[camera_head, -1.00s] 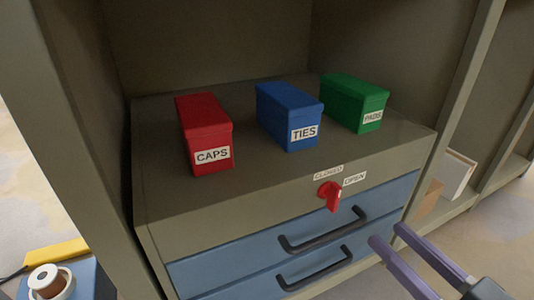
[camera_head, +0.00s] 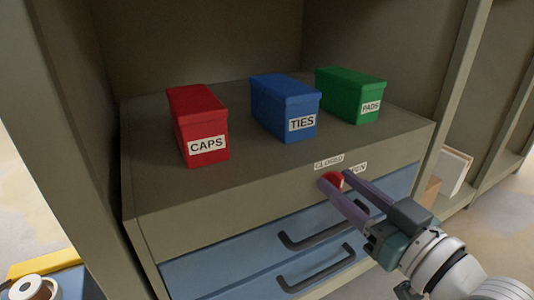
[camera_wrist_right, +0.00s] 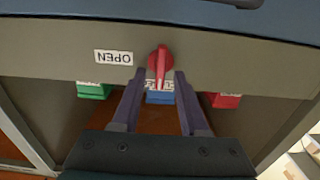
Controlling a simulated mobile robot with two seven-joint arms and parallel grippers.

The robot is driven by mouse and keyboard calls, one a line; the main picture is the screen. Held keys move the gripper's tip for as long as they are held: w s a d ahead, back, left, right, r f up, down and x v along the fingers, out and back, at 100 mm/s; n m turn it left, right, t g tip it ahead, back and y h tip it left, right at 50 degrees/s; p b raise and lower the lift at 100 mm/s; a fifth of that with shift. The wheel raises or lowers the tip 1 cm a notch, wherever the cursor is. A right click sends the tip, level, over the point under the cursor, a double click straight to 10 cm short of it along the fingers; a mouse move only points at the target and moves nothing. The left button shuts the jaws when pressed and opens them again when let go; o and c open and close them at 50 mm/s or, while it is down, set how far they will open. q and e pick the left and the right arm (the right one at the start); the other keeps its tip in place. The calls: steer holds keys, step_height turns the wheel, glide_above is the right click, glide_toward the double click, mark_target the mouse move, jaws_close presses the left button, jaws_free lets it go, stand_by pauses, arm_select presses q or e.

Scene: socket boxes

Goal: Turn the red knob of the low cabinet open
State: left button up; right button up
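The red knob (camera_head: 332,180) sits on the cabinet's (camera_head: 215,213) upper front panel, below the CLOSED label (camera_head: 328,162) and left of the partly covered OPEN label (camera_head: 358,167). My right gripper (camera_head: 335,181) reaches in from the lower right. Its two fingers are apart, one on each side of the knob. In the right wrist view, the knob (camera_wrist_right: 160,60) shows upside down between the open fingertips (camera_wrist_right: 159,76), with a gap on both sides. The OPEN label (camera_wrist_right: 113,57) lies to its left there. My left gripper is out of view.
Red CAPS (camera_head: 198,120), blue TIES (camera_head: 283,103) and green PADS (camera_head: 350,92) boxes stand on the cabinet top. Drawer handles (camera_head: 322,233) stick out below the knob. Shelf uprights (camera_head: 62,100) flank the cabinet. A tape roll (camera_head: 33,288) is at lower left.

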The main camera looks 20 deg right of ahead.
jaws_close()
